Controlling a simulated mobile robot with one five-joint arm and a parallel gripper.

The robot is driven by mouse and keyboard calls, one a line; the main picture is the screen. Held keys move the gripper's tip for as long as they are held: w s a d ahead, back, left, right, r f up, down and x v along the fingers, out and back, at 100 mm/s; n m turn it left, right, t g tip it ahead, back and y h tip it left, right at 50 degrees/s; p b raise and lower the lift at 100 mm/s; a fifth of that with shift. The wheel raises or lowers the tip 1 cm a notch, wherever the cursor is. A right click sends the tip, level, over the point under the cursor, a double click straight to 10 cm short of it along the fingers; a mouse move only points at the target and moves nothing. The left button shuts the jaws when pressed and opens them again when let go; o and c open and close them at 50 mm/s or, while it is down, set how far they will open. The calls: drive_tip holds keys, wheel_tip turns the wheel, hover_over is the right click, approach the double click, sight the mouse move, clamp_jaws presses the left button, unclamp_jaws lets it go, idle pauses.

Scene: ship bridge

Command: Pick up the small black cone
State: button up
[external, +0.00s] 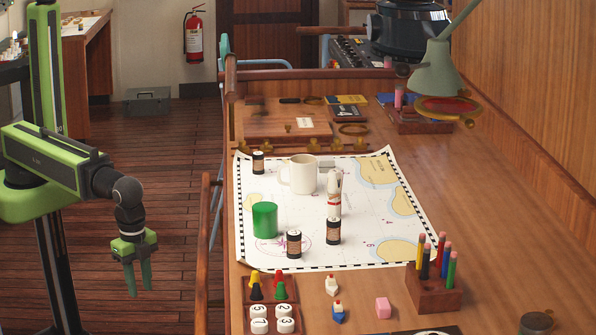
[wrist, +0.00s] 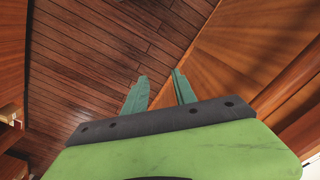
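The small black cone (external: 256,292) stands in a wooden tray (external: 244,298) at the near left of the chart table. A yellow cone, a red cone (external: 279,276) and a green cone (external: 280,291) share its tray section. My gripper (external: 139,286) hangs pointing down over the floor side, left of the table and clear of the tray. In the wrist view its two green fingers (wrist: 160,78) are apart with nothing between them. The black cone is not seen in the wrist view.
A wooden rail (external: 207,225) runs along the table's left side, between my gripper and the tray. White numbered pieces (external: 259,312) sit in the tray's nearer section. A green cylinder (external: 265,219), a mug (external: 299,174) and several small bottles stand on the chart (external: 350,258).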

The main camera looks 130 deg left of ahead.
drive_tip(key=w+a+r+m+y+p, duration=0.1)
drive_tip(key=w+r+m+y+p, duration=0.1)
drive_tip(key=w+r+m+p, duration=0.85)
drive_tip(key=m+t+y+p, duration=0.1)
drive_tip(key=m+y+p, duration=0.2)
drive_tip(key=m+p, duration=0.75)
approach(256, 284)
drive_tip(key=shift+n, duration=0.6)
drive_tip(key=b+x, duration=0.2)
drive_tip(key=b, duration=0.3)
drive_tip(key=b+x, duration=0.3)
drive_tip(key=b, duration=0.1)
drive_tip(key=shift+s+a+r+b, duration=0.1)
drive_tip(key=shift+s+a+b, duration=0.05)
drive_tip(key=shift+a+b, duration=0.25)
drive_tip(key=shift+a, duration=0.1)
drive_tip(key=b+x, duration=0.2)
drive_tip(key=d+b+x, duration=0.1)
drive_tip(key=b+x, duration=0.2)
drive_tip(key=shift+f, duration=0.35)
drive_tip(key=shift+a+r, duration=0.1)
drive_tip(key=shift+r, duration=0.05)
clamp_jaws()
